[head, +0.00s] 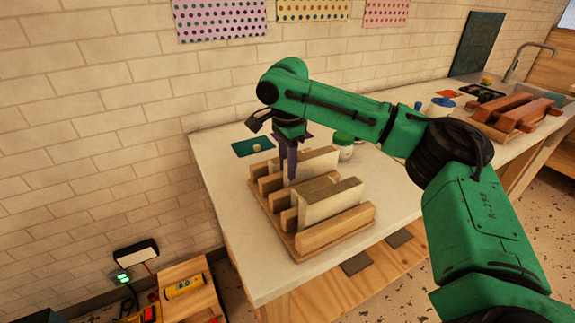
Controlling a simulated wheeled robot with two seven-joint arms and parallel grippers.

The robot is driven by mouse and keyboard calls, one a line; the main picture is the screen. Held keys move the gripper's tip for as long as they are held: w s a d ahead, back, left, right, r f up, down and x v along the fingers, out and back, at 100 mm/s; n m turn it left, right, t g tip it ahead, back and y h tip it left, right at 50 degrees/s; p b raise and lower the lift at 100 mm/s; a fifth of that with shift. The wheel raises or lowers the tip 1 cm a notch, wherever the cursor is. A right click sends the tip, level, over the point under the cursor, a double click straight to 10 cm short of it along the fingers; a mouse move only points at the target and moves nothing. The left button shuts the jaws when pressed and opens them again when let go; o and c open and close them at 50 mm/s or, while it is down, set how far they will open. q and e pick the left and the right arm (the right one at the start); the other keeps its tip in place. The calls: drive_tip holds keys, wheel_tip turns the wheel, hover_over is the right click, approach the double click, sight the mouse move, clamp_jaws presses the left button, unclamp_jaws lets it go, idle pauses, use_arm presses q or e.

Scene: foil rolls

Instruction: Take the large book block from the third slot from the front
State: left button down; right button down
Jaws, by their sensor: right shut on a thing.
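A wooden slotted rack (335,231) stands on the light counter, with wooden dividers and upright pale blocks in it. A large pale book block (320,161) stands toward the back of the rack. My right gripper (288,177) reaches down over the rack, its dark purple fingers shut on this block near its left part. The fingers hide some of the block, and its lower edge is hidden by the dividers. Another large pale block (332,203) stands nearer the front. My left gripper is not in view.
A white jar with a green lid (343,146) stands close behind the rack at right. A dark green mat (254,146) lies at the back left. A tray of reddish-brown blocks (492,130) is far right. The counter's left edge is near the rack.

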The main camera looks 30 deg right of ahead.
drive_tip(key=shift+r, duration=0.15)
drive_tip(key=shift+w+r, duration=0.1)
drive_tip(key=shift+r, duration=0.2)
drive_tip(key=a+b, duration=0.2)
drive_tip(key=a, duration=1.8)
drive_tip(key=shift+w+r+b, duration=0.15)
drive_tip(key=shift+b, duration=0.25)
drive_tip(key=shift+p, duration=0.55)
